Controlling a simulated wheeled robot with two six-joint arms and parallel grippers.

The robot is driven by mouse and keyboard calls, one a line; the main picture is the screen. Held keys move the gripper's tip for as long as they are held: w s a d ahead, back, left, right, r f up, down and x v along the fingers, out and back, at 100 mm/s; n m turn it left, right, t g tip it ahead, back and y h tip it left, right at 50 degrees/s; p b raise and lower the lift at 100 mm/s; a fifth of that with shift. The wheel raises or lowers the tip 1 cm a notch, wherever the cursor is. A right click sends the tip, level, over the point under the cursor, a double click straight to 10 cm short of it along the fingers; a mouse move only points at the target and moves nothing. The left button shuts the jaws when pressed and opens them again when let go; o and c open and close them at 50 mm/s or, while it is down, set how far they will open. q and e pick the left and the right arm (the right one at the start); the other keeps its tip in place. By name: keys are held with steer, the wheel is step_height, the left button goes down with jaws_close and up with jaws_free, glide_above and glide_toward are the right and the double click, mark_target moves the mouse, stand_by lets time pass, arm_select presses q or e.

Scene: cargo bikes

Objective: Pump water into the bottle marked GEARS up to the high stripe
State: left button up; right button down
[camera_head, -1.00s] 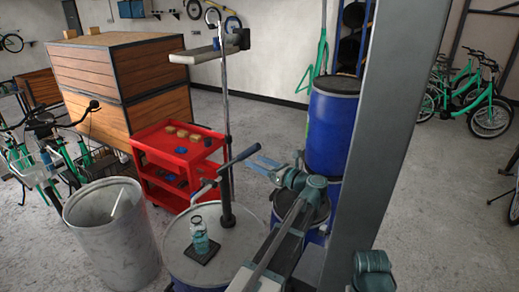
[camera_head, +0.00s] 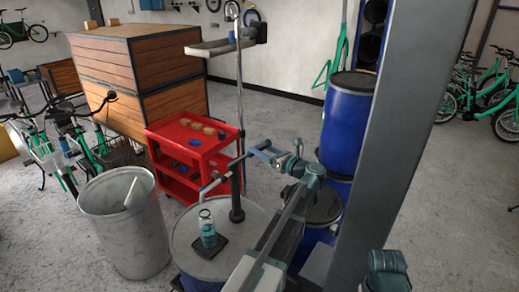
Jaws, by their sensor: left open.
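A small clear bottle with a teal tint (camera_head: 208,236) stands upright on a dark square pad (camera_head: 222,244) on the drum's pale lid (camera_head: 190,236). Its marking, stripe and water level are too small to read. The hand pump (camera_head: 236,192) rises from the lid, its bent spout (camera_head: 212,184) above the bottle. The pump's lever reaches up and right. My left gripper (camera_head: 262,150) is open at the lever's outer end; I cannot tell whether its fingers are around the grip or beside it. My right gripper is not in view.
A grey bin (camera_head: 128,240) stands left of the drum. A red cart (camera_head: 184,140) with small items is behind. Blue barrels (camera_head: 347,115) stand on the right, beside a grey post (camera_head: 400,130). A shelf (camera_head: 215,47) on a thin pole is above.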

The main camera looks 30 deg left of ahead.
arm_select(q)
steer(key=shift+w+a, duration=0.15)
steer(key=shift+a, duration=0.4)
jaws_close()
stand_by(1.1)
